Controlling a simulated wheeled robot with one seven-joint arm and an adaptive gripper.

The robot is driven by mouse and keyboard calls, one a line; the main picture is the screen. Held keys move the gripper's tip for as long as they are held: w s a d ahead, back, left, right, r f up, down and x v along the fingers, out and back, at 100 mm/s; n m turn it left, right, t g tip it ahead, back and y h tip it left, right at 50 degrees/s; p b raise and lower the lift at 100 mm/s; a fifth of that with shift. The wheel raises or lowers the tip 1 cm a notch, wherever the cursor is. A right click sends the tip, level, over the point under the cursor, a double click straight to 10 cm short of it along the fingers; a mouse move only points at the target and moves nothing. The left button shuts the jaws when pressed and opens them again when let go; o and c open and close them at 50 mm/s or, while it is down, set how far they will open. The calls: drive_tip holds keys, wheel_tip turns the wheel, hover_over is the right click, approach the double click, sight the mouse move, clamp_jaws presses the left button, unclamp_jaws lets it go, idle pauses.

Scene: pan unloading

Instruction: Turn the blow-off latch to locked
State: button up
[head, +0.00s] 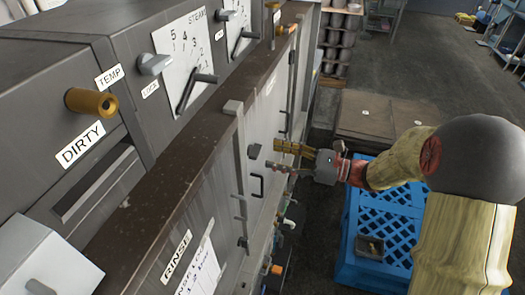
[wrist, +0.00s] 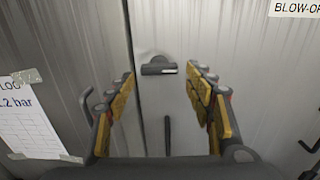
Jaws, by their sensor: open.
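The latch (wrist: 158,67) is a small dark handle lying about level on a grey metal panel in the wrist view, with a light tip at its right end. A partly cut-off label reading "BLOW-O…" (wrist: 297,8) is at the upper right. My gripper (wrist: 160,77) is open and empty, its yellow-padded fingers to the left and right of the latch. In the head view, my gripper (head: 274,156) points left at the cabinet face, close to a small grey knob (head: 253,151) that looks like the same latch. Contact cannot be told.
A dark vertical handle (wrist: 167,135) is below the latch, and a paper sheet (wrist: 35,115) is taped at the left. In the head view, a brown ledge (head: 150,190) runs along the cabinet. A blue crate (head: 365,275) stands on the floor below my arm.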

drive_tip(key=shift+x, duration=2.6)
drive_tip(key=shift+s, duration=0.1)
drive_tip(key=c, duration=0.3)
drive_tip(key=c, duration=0.6)
